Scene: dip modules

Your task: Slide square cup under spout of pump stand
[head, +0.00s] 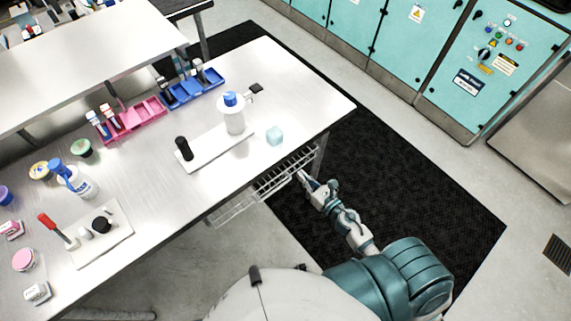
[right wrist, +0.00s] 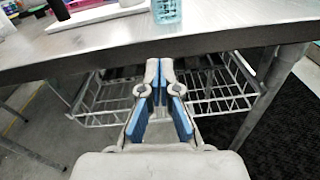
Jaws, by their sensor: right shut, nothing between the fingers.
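The square cup (head: 275,135) is a small pale-blue translucent block on the metal table, near its front right edge. It also shows at the top of the right wrist view (right wrist: 166,11). The pump stand seems to be the white bottle with a blue top (head: 234,116), behind and left of the cup, at the right end of a white plate (head: 208,152). The cup stands apart from the plate. My right gripper (head: 304,178) is shut and empty, below the table edge, in front of the cup. My left gripper is out of view.
A wire basket (head: 262,190) hangs under the table edge, close to my right gripper. A black cylinder (head: 183,149) stands on the plate's left end. Blue (head: 192,90) and pink (head: 132,120) racks stand behind. The tabletop right of the cup is clear.

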